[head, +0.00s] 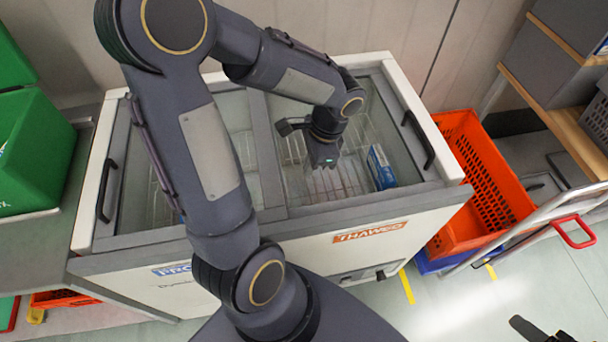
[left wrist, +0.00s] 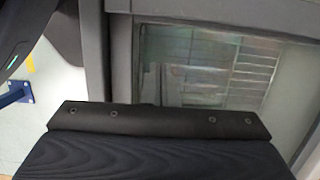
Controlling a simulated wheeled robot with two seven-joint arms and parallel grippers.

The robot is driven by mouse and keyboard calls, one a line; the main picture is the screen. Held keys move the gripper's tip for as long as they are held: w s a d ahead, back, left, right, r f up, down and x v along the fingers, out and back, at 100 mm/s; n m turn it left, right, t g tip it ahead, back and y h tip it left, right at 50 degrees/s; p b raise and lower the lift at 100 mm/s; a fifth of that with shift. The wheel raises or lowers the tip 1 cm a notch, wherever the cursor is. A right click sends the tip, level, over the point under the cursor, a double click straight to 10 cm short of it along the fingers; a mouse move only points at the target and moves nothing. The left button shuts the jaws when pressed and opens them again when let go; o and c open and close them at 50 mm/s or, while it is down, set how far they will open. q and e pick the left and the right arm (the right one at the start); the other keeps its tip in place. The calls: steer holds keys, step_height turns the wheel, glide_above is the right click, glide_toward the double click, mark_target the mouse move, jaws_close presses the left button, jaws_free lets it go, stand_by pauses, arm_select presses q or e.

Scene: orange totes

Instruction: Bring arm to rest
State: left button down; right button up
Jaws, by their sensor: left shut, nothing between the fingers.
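My left arm (head: 205,150) rises from the bottom of the head view, bends at the top and comes down over the chest freezer (head: 350,235). My left gripper (head: 323,158) points down above the freezer's right half, shut and empty; its fingertips are hard to make out. In the left wrist view a dark part of mine fills the bottom, with the freezer's grey frame (left wrist: 120,60) and glass (left wrist: 210,65) beyond. A dark piece at the bottom right corner of the head view looks like my right gripper (head: 540,330); its fingers are unclear.
A blue and white box (head: 381,167) lies inside the freezer at right. Orange crates (head: 480,180) stand right of it, near a cart with a red handle (head: 573,232). Green bins (head: 35,150) are at left.

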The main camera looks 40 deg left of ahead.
arm_select(q)
steer(key=v, duration=0.3)
steer(key=shift+w+d+r, duration=0.2)
steer(key=shift+w, duration=0.05)
steer(key=s+d+r+n+t+h, duration=0.5)
steer(key=s+d+r+n+t, duration=0.1)
steer(key=s+n, duration=0.3)
steer(key=shift+s+d+r+t+h, duration=0.3)
steer(key=shift+s+r+t, duration=0.2)
steer(key=shift+r+t, duration=0.3)
